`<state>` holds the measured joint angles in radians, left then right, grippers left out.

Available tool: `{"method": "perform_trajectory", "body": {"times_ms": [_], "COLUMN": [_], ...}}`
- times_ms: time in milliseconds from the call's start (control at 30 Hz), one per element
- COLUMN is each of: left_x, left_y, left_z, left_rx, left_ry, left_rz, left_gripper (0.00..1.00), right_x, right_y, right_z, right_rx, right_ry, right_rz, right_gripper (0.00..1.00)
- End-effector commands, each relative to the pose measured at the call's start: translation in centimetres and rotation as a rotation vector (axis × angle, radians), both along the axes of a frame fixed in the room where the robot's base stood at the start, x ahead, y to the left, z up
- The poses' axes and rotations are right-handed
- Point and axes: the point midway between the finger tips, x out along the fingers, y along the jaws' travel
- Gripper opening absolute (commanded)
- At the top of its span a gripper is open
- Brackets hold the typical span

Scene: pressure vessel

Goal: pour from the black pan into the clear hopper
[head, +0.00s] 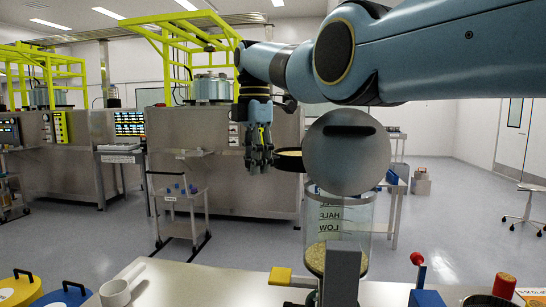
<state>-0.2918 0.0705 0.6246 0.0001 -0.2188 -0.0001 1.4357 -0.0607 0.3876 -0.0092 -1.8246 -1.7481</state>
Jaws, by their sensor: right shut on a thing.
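My right gripper (259,160) hangs fingers down left of the hopper and is shut on the black pan. The black pan (290,168) looks about level and holds a tan material; its right part is hidden behind a round grey lid. The clear hopper (340,212) stands at the near table, with tan grains at its bottom and HALF and LOW marks on its wall. The round grey lid (346,165) with a black handle stands raised at the hopper's top and hides much of its mouth. My left gripper is not in view.
A red cup (503,286) stands right. A trolley (180,200) stands beyond.

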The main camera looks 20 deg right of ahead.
Motion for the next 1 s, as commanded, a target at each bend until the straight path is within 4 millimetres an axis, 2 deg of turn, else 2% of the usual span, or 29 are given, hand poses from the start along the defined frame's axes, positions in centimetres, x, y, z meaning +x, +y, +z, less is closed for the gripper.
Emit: {"method": "perform_trajectory", "body": {"times_ms": [100, 333, 700, 1000], "left_x": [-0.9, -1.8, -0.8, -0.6], "left_y": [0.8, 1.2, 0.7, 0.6], "left_z": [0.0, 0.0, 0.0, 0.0], "left_rx": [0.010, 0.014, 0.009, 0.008], "left_ry": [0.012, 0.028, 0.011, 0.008], "left_rz": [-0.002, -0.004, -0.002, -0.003], "left_gripper": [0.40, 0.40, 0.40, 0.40], "right_x": [0.0, 0.0, 0.0, -1.5], "right_y": [0.1, 0.0, 0.0, -0.3], "right_z": [0.0, 0.1, 0.2, 1.0], "right_rx": [0.000, 0.000, 0.005, 0.030], "right_ry": [-0.001, 0.000, -0.043, -0.148], "right_rz": [0.001, 0.000, -0.001, -0.003], "right_gripper": [0.00, 0.00, 0.00, 0.00]}}
